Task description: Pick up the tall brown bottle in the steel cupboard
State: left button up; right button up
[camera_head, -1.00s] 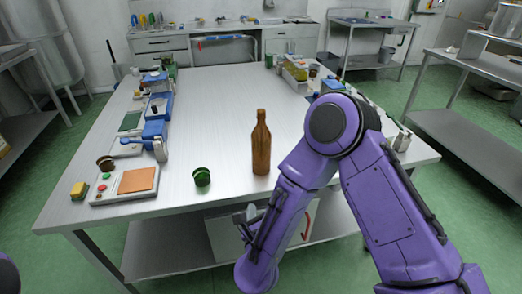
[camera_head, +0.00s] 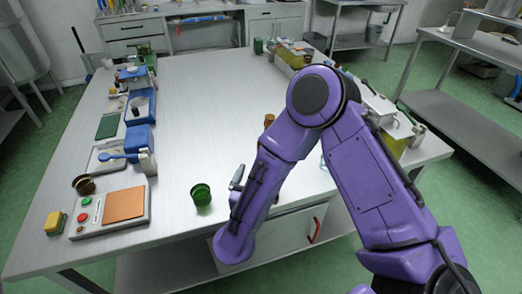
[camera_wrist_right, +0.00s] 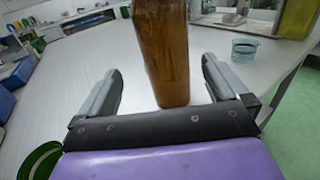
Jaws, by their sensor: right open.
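The tall brown bottle (camera_wrist_right: 165,50) stands upright on the steel table (camera_head: 205,90), not inside a cupboard. In the head view only a small brown part of the bottle (camera_head: 269,120) shows past my right arm; the rest is hidden. My right gripper (camera_wrist_right: 161,72) is open, with one finger on each side of the bottle in the wrist view; I cannot tell whether it touches. In the head view one finger of my right gripper (camera_head: 238,178) shows beside my forearm. A pale cupboard front (camera_head: 290,232) with a red handle is under the table. My left gripper is not in view.
A green cup (camera_head: 201,194) stands left of my right gripper. A control box (camera_head: 110,212) and blue tools (camera_head: 138,140) line the table's left side. A clear glass (camera_wrist_right: 245,48) stands right of the bottle. The table's middle is clear.

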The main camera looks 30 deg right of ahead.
jog(key=p+x, duration=0.1)
jog(key=x, duration=0.3)
jog(key=p+x, duration=0.1)
jog(key=x, duration=0.3)
jog(key=shift+s+d+f+p, duration=0.1)
jog(key=shift+d+p, duration=0.25)
jog(key=shift+d, duration=0.05)
jog(key=shift+w+d+f, duration=0.1)
jog(key=shift+w+d, duration=0.15)
jog(key=shift+d, duration=0.15)
jog(key=shift+a, duration=0.15)
jog(key=c, duration=1.7)
jog(key=shift+c, duration=0.2)
jog(key=shift+w, duration=0.1)
